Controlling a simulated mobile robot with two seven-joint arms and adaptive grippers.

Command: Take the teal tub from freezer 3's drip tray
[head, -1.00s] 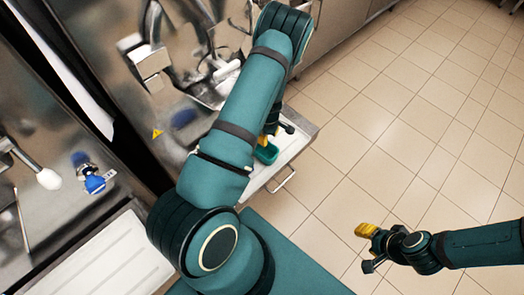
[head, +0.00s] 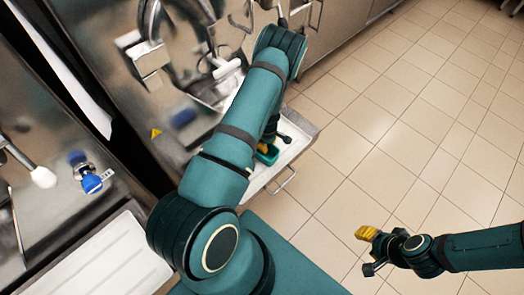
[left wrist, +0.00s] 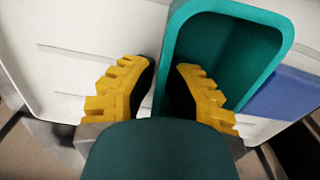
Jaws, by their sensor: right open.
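The teal tub (left wrist: 235,50) stands open-topped on the white drip tray (left wrist: 85,60) in the left wrist view. In the head view the tub (head: 266,153) shows partly, behind my left forearm. My left gripper (left wrist: 162,80) is at the tub, its yellow fingers on either side of the tub's left wall, the right finger over the inside. Whether the pads press on the wall is unclear. In the head view my left gripper is mostly hidden by its own arm. My right gripper (head: 366,251) is open and empty over the floor at right.
The drip tray (head: 295,142) juts from the steel freezer front, with a wire handle (head: 283,183) at its edge. Another white tray (head: 105,262) and a blue-knobbed tap (head: 91,183) are at left. The tiled floor (head: 400,110) at right is clear.

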